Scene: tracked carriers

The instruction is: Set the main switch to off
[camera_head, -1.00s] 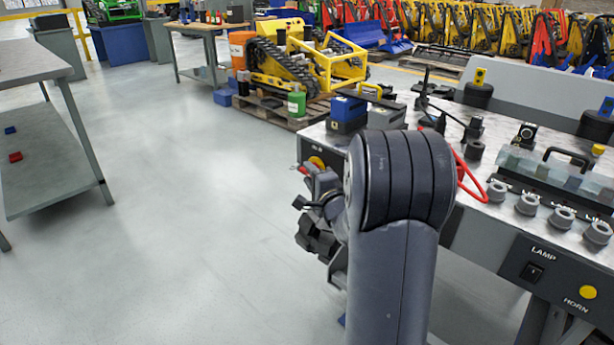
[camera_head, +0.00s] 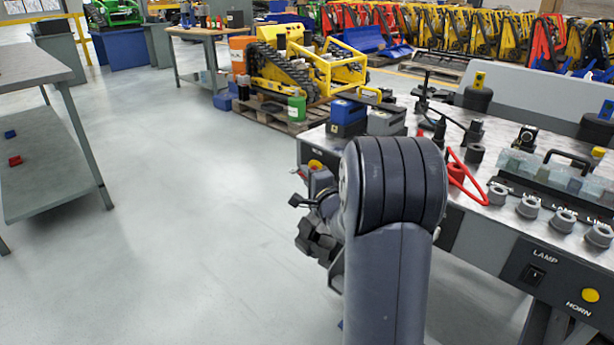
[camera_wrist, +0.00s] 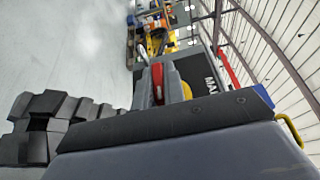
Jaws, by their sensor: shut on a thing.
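The main switch is a yellow disc (camera_head: 315,164) with a red handle (camera_wrist: 157,84), on the dark front panel at the bench's left end. In the wrist view the yellow disc (camera_wrist: 186,90) shows beside the handle, with the start of its label, "MA". My gripper (camera_head: 308,178) is at the switch, partly hidden by my arm in the head view. In the wrist view its grey fingers (camera_wrist: 157,77) stand on both sides of the red handle and are shut on it. The handle's exact angle is hard to read.
The bench (camera_head: 500,262) carries several sockets, a red cable (camera_head: 466,172) and a blue box (camera_head: 348,118). Its panel has a LAMP switch (camera_head: 533,274) and a yellow HORN button (camera_head: 590,295). A grey table (camera_head: 45,180) stands far left. The floor between is clear.

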